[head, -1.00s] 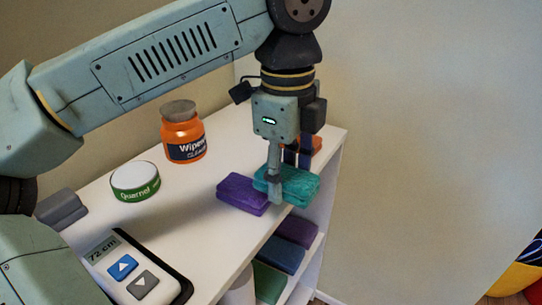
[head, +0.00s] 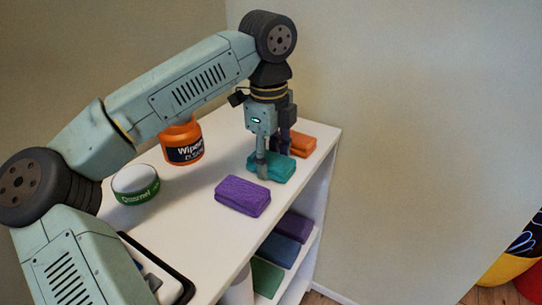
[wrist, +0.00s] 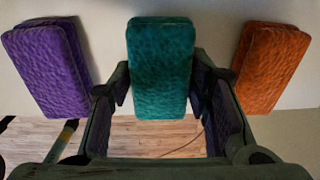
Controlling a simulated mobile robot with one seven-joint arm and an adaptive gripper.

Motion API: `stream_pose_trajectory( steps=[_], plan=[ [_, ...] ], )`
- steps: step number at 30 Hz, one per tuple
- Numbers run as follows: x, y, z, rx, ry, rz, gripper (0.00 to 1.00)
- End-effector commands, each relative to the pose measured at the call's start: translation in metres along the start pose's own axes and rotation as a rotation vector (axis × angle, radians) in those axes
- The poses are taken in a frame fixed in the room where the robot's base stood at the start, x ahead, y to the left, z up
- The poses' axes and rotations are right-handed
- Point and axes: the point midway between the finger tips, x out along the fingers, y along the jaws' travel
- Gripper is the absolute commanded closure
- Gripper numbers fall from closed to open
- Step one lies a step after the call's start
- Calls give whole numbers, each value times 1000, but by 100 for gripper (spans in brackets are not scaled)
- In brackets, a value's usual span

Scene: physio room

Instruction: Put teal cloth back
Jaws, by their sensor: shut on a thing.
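The folded teal cloth (head: 285,168) is at the right part of the white shelf top, between a purple folded cloth (head: 242,196) and an orange folded cloth (head: 302,144). My gripper (head: 273,168) points down and is shut on the teal cloth, one finger on each side. In the wrist view, the teal cloth (wrist: 160,65) stands between the fingers, with the purple cloth to the left and the orange cloth to the right, both apart from it. Whether the teal cloth touches the shelf top or hangs just above it, I cannot tell.
An orange wipes tub (head: 184,148) and a green-and-white round tub (head: 136,187) stand farther left on the shelf top (head: 205,235). Several folded cloths, such as a blue one (head: 279,250), lie on the lower shelf. The wall is close behind.

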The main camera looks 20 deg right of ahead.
Motion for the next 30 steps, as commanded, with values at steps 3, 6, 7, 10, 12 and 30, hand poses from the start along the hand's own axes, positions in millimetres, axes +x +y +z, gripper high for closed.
stream_pose_trajectory(
  steps=[3,6,7,10,12,30],
  plan=[
    [0,0,0,0,0,0,86],
    [2,0,0,0,-1,0,86],
    [3,0,0,0,-1,0,86],
    [3,0,0,0,-1,1,52],
    [3,0,0,0,0,1,48],
    [-6,0,0,-1,-1,-1,36]
  ],
)
